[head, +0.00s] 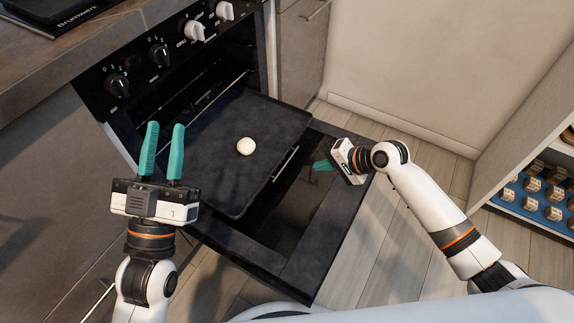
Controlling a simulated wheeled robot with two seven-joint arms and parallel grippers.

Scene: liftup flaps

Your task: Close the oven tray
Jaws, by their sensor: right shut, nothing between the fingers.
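The dark oven tray (215,165) sticks out of the open oven (180,80), above the lowered oven door (310,255). A small round white object (245,146) lies on the tray. My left gripper (166,127) is at the tray's left side, its two green fingers apart with nothing seen between them. My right gripper (319,165) is shut and empty, just right of the tray's front edge, over the door. Its fingers point left toward the tray; I cannot tell whether they touch it.
Knobs (158,56) line the oven's front panel below the countertop (60,60). Cabinets flank the oven. A shelf with small jars (533,184) stands at the right. The wooden floor between door and shelf is clear apart from my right arm above it.

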